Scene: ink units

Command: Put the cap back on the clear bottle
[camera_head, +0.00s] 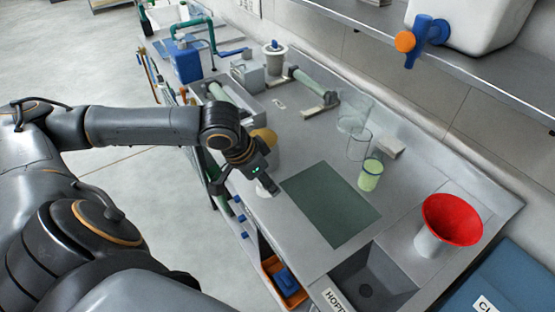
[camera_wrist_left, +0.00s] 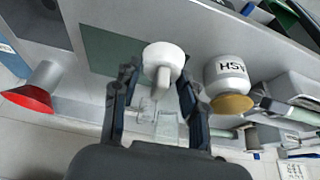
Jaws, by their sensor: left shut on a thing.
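My left gripper (camera_head: 262,182) is shut on a white round cap (camera_wrist_left: 163,56) with a pale stem, held between its two fingertips (camera_wrist_left: 156,85). In the head view the cap (camera_head: 268,188) shows only in part below the fingers, near the front edge of the bench. Clear glass vessels (camera_head: 357,144) stand at the back of the bench beyond the dark mat, apart from the cap; which one is the clear bottle I cannot tell. Clear outlines (camera_wrist_left: 166,124) also show between the fingers in the wrist view. My right gripper is not in view.
A dark green mat (camera_head: 330,203) lies flat and bare. A vessel of green liquid (camera_head: 370,176) stands behind it.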

